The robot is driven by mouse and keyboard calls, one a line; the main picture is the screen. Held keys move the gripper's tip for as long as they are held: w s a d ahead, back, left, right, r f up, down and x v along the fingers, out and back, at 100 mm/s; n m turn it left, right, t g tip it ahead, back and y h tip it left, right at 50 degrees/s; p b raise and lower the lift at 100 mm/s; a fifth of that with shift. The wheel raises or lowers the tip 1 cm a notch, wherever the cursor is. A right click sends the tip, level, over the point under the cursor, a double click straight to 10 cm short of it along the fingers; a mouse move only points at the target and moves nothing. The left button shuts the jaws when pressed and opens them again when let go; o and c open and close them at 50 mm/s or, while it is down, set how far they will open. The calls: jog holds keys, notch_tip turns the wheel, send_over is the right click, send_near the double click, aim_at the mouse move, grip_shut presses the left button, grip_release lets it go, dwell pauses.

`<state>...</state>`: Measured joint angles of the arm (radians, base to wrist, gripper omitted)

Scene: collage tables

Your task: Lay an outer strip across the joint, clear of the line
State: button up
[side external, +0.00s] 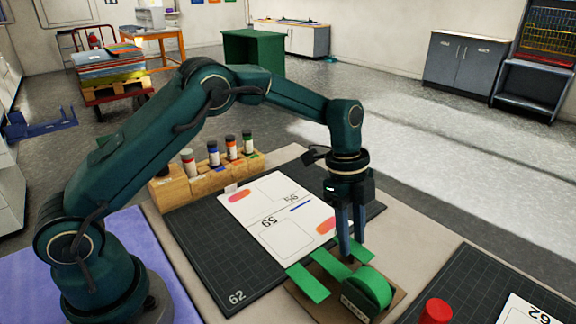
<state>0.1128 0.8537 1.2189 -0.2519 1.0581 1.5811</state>
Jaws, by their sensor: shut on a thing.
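Several green strips lie on a brown board at the front: a left one (308,283), a middle one (330,264) and a right one (359,251). A green tape roll (367,290) stands in front of them on the board (313,306). My gripper (347,256) points down and is shut on the right strip, at the board's far edge. The fingers hide part of that strip. White paper (263,213) with printed numbers and pink-orange shapes lies on a dark mat. A thin seam crosses its middle. A short blue line (300,207) lies near that seam.
The dark grid mat (205,252) has bare space left of the paper. Wooden blocks with several capped bottles (213,154) stand behind it. A red cylinder (436,311) and a second mat (478,284) with paper are at front right.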

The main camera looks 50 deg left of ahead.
jog(key=shift+d+v, duration=0.25)
jog(key=shift+v, duration=0.9)
jog(key=shift+d+v, duration=0.25)
jog(key=shift+v, duration=0.9)
jog(key=shift+s+m, duration=0.1)
jog(key=shift+m, duration=1)
jog(key=a, duration=0.8)
jog(key=shift+s+a+f, duration=0.25)
jog(key=shift+s+f, duration=0.05)
jog(key=shift+s, duration=0.1)
jog(key=n, duration=0.2)
send_over(276, 213)
jog(key=shift+s+a+r, duration=0.1)
jog(key=shift+a+r, duration=0.05)
jog(key=shift+a, duration=0.3)
jog(key=shift+f, duration=0.3)
jog(key=shift+a+x, duration=0.25)
jog(key=shift+x, duration=0.75)
jog(key=shift+a+x, duration=0.2)
jog(key=shift+x, duration=0.85)
jog(key=shift+f, duration=0.65)
